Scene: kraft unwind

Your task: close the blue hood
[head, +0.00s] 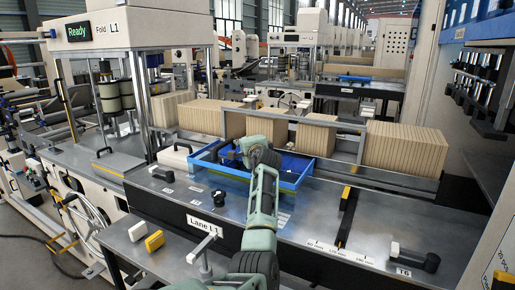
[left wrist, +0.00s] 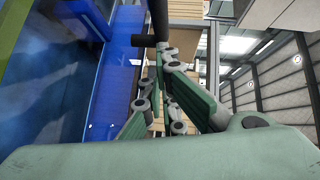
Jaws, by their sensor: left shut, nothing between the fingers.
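The blue hood (head: 291,184) is a blue frame with see-through panels on the metal table, in front of the kraft stacks. How far it is tilted is hard to tell. In the left wrist view its blue side (left wrist: 115,85) fills the left part, with a clear panel beside it. My left arm reaches over the table to it and covers part of it. My left gripper (left wrist: 163,52) is shut and empty, its green fingers close beside the blue side and a dark bar (left wrist: 144,41). Contact cannot be told. My right gripper is not in view.
A T-handle (head: 203,243) rises at the table's front, near a yellow block (head: 154,241) and a black knob (head: 219,198). The tabletop right of my arm is mostly clear.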

